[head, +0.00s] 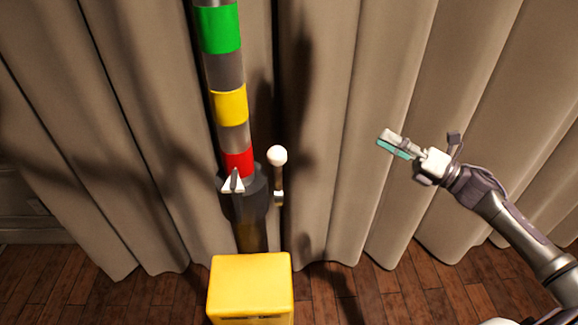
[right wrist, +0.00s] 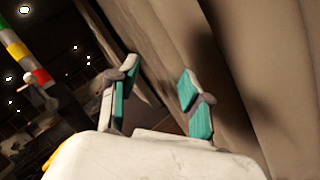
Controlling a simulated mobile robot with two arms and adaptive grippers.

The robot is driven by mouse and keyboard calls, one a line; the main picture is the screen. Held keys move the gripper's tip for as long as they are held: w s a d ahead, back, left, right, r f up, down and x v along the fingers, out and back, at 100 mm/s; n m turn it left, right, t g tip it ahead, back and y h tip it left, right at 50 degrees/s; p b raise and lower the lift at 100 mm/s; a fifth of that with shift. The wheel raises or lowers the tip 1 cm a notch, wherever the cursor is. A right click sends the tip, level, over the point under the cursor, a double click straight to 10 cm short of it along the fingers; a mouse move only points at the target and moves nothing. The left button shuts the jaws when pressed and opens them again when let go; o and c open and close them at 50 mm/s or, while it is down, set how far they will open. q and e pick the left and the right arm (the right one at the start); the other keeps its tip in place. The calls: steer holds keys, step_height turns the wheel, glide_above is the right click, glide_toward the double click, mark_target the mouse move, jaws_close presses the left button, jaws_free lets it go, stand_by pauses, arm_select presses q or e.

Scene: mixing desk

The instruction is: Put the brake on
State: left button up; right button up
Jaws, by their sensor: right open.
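A dark post (head: 240,205) with green, yellow and red bands stands in front of the curtain in the head view. A lever with a round white knob (head: 277,156) stands upright at the post's right side. A white pointer (head: 233,182) sits on the post at the red band. My right gripper (head: 393,144) is to the right of the lever, apart from it, open and empty. My left gripper is not in view.
A yellow box (head: 250,285) stands in front of the post's base. Beige curtains (head: 390,60) hang behind the post and close behind my right gripper. The wooden floor (head: 420,295) is clear at the lower right. Free air lies between the knob and my gripper.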

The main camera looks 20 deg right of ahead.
steer(key=s+a+r+n+g+y, duration=0.35)
steer(key=a+r+n+g, duration=0.2)
steer(key=r+n, duration=0.2)
steer(key=n+g, duration=0.9)
steer(key=n, duration=0.2)
glide_toward(278, 170)
arm_select(q)
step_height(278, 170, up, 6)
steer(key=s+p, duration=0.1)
steer(key=p, duration=0.5)
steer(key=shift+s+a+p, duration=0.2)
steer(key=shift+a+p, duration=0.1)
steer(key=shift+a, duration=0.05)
arm_select(e)
steer(key=shift+t, duration=0.25)
steer(key=a, duration=0.8)
steer(key=shift+w+a, duration=0.4)
jaws_close()
